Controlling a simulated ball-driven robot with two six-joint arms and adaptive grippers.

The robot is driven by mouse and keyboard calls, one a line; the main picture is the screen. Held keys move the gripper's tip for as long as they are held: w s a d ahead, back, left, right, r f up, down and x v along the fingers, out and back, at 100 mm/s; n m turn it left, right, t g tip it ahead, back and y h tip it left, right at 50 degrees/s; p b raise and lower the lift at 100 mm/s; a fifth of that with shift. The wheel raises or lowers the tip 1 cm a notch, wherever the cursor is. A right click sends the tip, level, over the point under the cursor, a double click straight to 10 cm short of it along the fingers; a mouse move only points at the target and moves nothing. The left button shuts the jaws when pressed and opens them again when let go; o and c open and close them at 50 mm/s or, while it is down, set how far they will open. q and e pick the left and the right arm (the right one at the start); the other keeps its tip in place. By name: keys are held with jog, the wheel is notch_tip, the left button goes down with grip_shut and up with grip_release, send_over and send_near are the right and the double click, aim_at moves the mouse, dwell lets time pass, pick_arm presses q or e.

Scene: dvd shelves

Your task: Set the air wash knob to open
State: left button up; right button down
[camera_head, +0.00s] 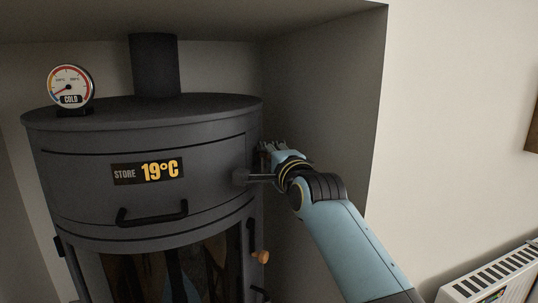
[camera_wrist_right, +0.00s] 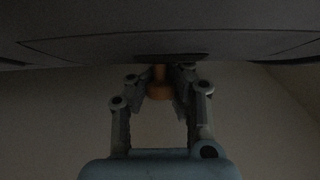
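A wooden knob (camera_wrist_right: 160,88) shows between the two fingers of my right gripper (camera_wrist_right: 160,92) in the right wrist view. The fingers stand apart on either side of it, with a small gap visible; the view is dark. In the head view my right gripper (camera_head: 266,150) is at the right side of the dark stove (camera_head: 85,195), and the knob there is hidden behind it. No label shows which setting the knob is at. My left gripper is not in view.
A wooden-tipped handle (camera_head: 262,256) sticks out lower on the stove. A dial gauge (camera_head: 70,86) reading COLD stands on top, near the flue pipe (camera_head: 155,65). The alcove wall (camera_head: 325,110) is close on the right. A white radiator (camera_head: 490,280) is at lower right.

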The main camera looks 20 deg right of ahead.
jog(key=w, duration=0.1)
jog(key=w+d, duration=0.1)
jog(key=shift+w+d+f, duration=0.1)
jog(key=shift+w+d, duration=0.15)
jog(key=shift+w, duration=0.1)
jog(key=c, duration=2)
grip_release()
jog(key=o, duration=0.5)
jog(key=shift+s+d, duration=0.2)
jog(key=shift+d, duration=0.2)
jog(key=o, duration=0.4)
jog(key=shift+a, duration=0.15)
jog(key=shift+c, duration=0.2)
jog(key=shift+a, duration=0.1)
jog(key=s, duration=1.2)
jog(key=shift+w, duration=0.1)
